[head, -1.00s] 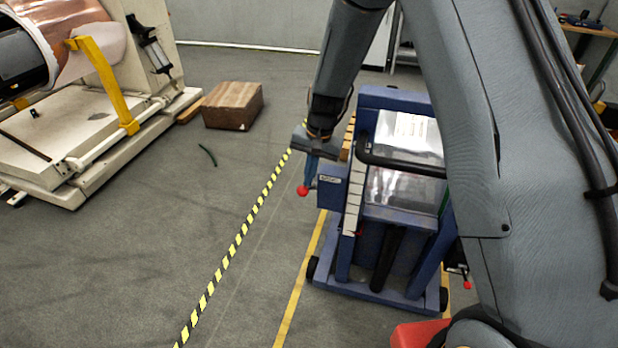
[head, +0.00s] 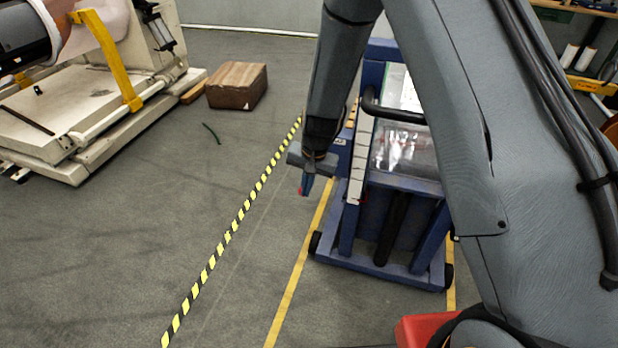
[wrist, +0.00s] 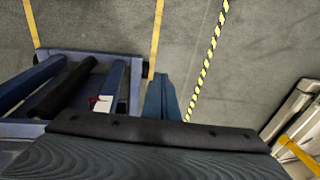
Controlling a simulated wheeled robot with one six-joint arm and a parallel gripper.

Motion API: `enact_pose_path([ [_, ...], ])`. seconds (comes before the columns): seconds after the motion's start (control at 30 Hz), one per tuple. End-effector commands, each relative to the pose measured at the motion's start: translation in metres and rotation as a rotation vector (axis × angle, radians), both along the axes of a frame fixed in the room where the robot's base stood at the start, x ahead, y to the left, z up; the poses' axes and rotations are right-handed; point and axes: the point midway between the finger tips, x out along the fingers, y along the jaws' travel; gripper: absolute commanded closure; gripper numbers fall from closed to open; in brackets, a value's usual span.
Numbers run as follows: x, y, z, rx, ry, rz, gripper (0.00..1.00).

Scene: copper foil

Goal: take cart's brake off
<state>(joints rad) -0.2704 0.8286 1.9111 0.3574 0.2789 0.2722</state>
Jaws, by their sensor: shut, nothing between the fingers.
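The blue cart (head: 380,263) stands in front of me, partly hidden by my arm. Its base also shows in the wrist view (wrist: 118,92). A small part of a red knob (head: 301,190) shows at the cart's left side, mostly covered by my gripper (head: 307,186). The gripper points down there, its blue fingers shut with nothing between them. They also show in the wrist view (wrist: 160,98), beside the cart. I cannot tell whether they touch the knob. The lever's link to the cart is hidden.
A black handle (head: 392,114) sticks out from the cart's top. A brown box (head: 237,86) lies on the floor at the back left, near a pale machine (head: 70,120). Yellow-black tape (head: 233,222) runs along open floor left of the cart.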

Motion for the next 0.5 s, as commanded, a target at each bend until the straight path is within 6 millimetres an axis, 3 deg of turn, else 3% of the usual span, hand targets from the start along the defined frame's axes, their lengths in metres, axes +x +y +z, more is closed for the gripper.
enact_pose_path([
  [0.03,0.001,0.000,-0.013,0.000,0.001,-0.001,1.00],
  [0.2,0.002,-0.002,-0.037,0.001,0.001,-0.003,1.00],
  [0.5,0.007,-0.004,-0.062,0.000,0.000,-0.004,1.00],
])
